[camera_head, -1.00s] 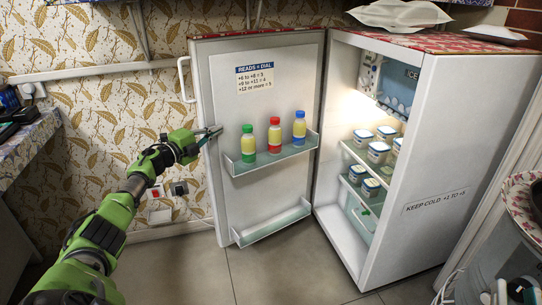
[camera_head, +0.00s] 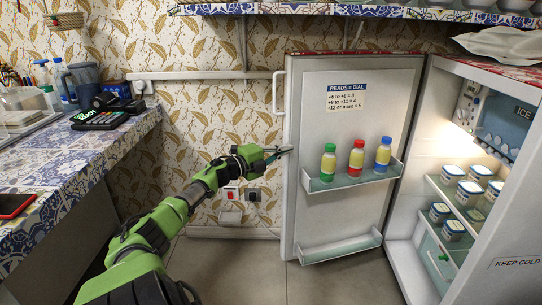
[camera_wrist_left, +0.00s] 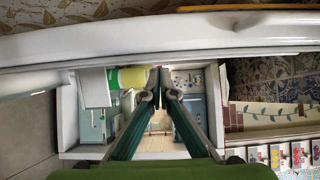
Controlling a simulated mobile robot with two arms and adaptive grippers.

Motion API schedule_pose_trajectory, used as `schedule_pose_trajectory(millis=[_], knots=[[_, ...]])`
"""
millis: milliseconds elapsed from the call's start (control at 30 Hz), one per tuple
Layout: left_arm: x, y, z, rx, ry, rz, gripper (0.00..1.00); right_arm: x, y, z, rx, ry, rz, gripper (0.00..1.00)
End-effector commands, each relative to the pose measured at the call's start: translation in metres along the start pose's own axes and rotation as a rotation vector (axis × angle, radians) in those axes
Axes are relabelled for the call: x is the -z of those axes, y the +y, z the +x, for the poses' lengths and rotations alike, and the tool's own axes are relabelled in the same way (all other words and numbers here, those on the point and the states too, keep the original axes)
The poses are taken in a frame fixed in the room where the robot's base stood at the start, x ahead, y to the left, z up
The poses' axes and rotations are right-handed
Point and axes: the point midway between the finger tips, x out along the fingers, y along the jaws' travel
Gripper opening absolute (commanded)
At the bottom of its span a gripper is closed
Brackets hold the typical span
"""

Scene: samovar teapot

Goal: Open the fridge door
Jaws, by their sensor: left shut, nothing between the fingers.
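The fridge (camera_head: 500,205) stands at the right in the head view. Its door (camera_head: 330,220) is swung wide open, with its inner side facing me. The white door handle (camera_head: 277,93) shows at the door's left edge. My left gripper (camera_head: 288,149) is shut and empty at the door's left edge, below the handle. I cannot tell whether it touches the door. In the left wrist view the shut fingertips (camera_wrist_left: 160,84) point across the white door edge (camera_wrist_left: 100,42). My right gripper is not in view.
Three bottles (camera_head: 356,158) with green, red and blue caps stand on the door's upper shelf. Several tubs (camera_head: 468,192) sit inside the fridge. A tiled counter (camera_head: 75,165) with a card reader (camera_head: 105,118) is at the left. The floor (camera_head: 230,270) before the door is clear.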

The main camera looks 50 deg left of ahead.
Motion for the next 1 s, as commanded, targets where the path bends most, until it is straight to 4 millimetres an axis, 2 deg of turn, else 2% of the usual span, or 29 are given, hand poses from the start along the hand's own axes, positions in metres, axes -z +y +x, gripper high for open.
schedule_pose_trajectory(millis=[500,700,1000], knots=[[0.000,0.002,-0.051,-0.003,0.001,-0.001,0.00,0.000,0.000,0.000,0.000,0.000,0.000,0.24],[0.000,0.000,-0.060,-0.001,0.000,0.000,0.00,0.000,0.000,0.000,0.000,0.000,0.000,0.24],[0.000,0.000,-0.062,0.000,0.000,0.000,0.00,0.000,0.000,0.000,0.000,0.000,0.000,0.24]])
